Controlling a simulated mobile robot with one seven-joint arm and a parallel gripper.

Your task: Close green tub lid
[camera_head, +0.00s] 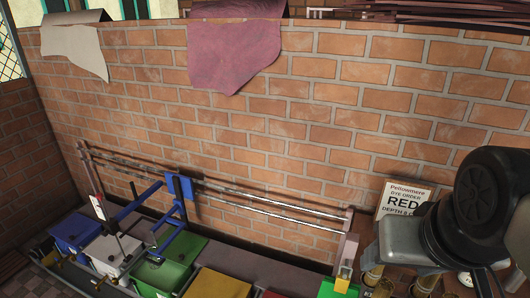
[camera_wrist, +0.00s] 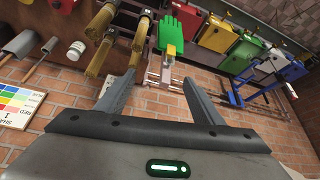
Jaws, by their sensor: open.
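The green tub (camera_head: 163,273) stands low by the brick wall in the head view, between a white tub and a yellow one. Its top looks open, with a darker green panel at its back; I cannot tell clearly which part is the lid. The green tub also shows in the wrist view (camera_wrist: 241,56), upside down and beyond my fingers. A blue frame (camera_head: 180,205) rises behind and over it. My gripper (camera_wrist: 158,78) is open and empty, its two fingers wide apart and clear of the tub. In the head view my arm is at the right, far from the tub.
A blue tub (camera_head: 76,228), white tub (camera_head: 112,252) and yellow tub (camera_head: 217,285) share the row. Metal rails (camera_head: 230,190) run along the wall behind. A green glove-shaped piece (camera_wrist: 180,32) stands near my fingers. A sign (camera_head: 403,198) leans at the right.

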